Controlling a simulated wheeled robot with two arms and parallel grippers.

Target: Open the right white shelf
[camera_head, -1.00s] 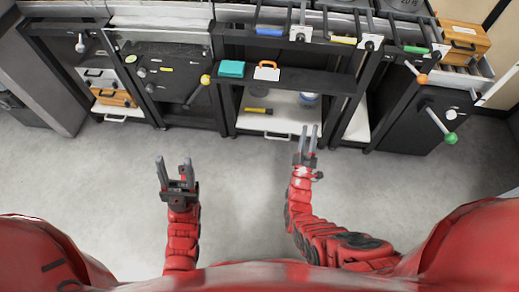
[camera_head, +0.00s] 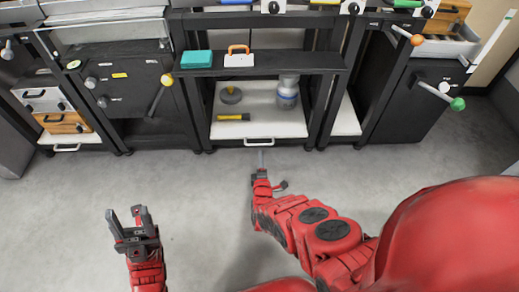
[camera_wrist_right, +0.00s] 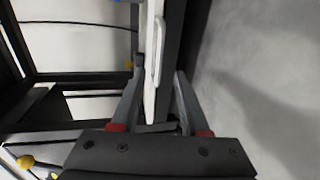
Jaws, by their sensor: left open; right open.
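The right white shelf (camera_head: 265,120) is a low white board in the middle bay of the black rack, with a thin handle (camera_head: 259,141) on its front edge. My right gripper (camera_head: 261,158) is open, just in front of this handle. In the right wrist view, the shelf's white front edge (camera_wrist_right: 150,75) and its handle (camera_wrist_right: 156,52) run up between and ahead of the spread fingers (camera_wrist_right: 159,72). I cannot tell whether a finger touches the handle. My left gripper (camera_head: 125,212) is open and empty over the floor at the lower left.
Above are a teal box (camera_head: 196,59) and an orange-handled case (camera_head: 239,57). Another white shelf (camera_head: 75,139) is at left. Floor in front is clear.

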